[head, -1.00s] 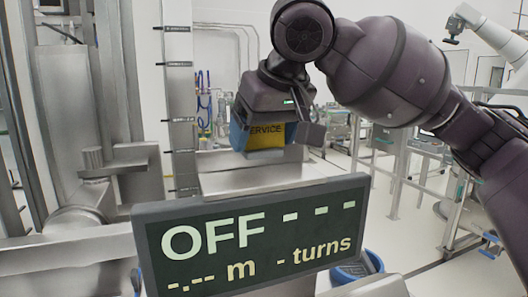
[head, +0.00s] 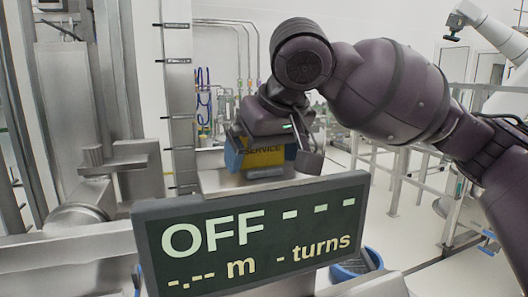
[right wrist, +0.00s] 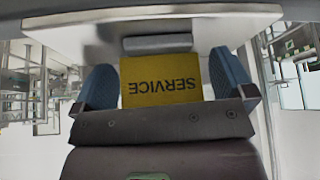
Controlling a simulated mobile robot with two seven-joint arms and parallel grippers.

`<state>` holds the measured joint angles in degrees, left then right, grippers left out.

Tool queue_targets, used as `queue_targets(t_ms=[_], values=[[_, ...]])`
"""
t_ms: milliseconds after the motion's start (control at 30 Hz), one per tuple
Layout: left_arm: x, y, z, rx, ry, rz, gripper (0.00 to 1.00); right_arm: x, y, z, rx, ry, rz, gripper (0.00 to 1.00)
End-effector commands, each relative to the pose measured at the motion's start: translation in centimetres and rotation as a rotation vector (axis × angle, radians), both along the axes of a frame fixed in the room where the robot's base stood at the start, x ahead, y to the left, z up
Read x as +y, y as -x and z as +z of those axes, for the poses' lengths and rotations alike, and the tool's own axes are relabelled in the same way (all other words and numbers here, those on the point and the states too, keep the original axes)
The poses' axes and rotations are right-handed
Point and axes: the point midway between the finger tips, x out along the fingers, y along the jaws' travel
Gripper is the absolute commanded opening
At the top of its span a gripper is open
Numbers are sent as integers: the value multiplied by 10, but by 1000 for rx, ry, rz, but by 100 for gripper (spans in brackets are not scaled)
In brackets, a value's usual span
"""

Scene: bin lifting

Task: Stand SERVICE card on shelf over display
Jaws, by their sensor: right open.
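The yellow SERVICE card (head: 263,152) stands upright with its grey foot at the metal shelf (head: 212,182) above the display (head: 160,262). The display reads OFF with dashes, m and turns. My right gripper (head: 268,157) reaches down around the card from above and is open. The foot's exact contact with the shelf is hard to tell. My left gripper is not in view.
A tall metal post (head: 180,100) with black marks stands left of the shelf. Steel machinery fills the left side. A blue bin (head: 357,264) is partly hidden behind the display. Railings and pale floor lie at the right.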

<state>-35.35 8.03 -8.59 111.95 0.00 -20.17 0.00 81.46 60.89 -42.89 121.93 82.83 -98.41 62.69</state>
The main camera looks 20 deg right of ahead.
Motion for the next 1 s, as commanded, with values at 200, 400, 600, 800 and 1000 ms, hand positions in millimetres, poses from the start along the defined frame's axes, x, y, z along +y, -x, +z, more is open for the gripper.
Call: queue_targets(t_ms=[200,400,600,800,1000], values=[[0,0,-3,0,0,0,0,-2,8,17,-4,-1,-1,100],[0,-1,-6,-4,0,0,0,-6,26,49,-4,-1,-1,100],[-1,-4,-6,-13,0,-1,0,-10,44,81,-4,0,0,100],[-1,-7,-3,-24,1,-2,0,-13,55,101,-1,1,0,100],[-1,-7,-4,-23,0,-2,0,-14,58,107,0,0,0,100]])
